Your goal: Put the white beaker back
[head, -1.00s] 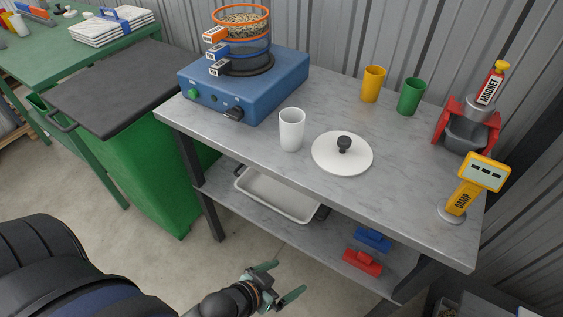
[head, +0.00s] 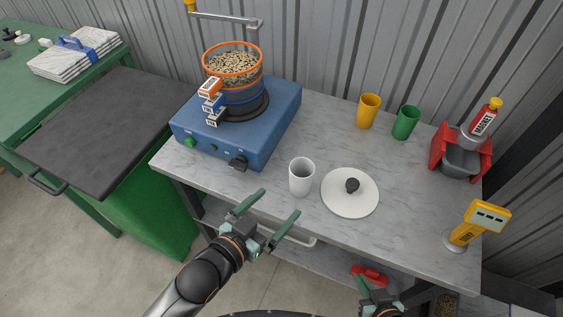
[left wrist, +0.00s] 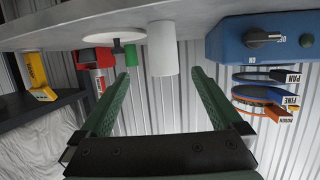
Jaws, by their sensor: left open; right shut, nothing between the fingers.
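The white beaker (head: 301,178) stands upright on the grey worktop, near its front edge, between the blue sieve shaker and the round white lid. It also shows in the left wrist view (left wrist: 162,50), ahead and between the open fingers but beyond them. My left gripper (head: 270,213) is open and empty at the worktop's front edge, a little left of and in front of the beaker. It fills the lower part of the left wrist view (left wrist: 160,100). My right gripper (head: 372,290) is low at the bottom of the head view, in front of the bench; its fingers are shut and empty.
The white lid (head: 350,198) lies right of the beaker. The blue shaker (head: 235,130) with its sieves stands left. A yellow beaker (head: 368,111) and a green beaker (head: 406,122) stand at the back, with clear worktop beside them. A yellow meter (head: 475,226) and red magnet stand (head: 459,155) are right.

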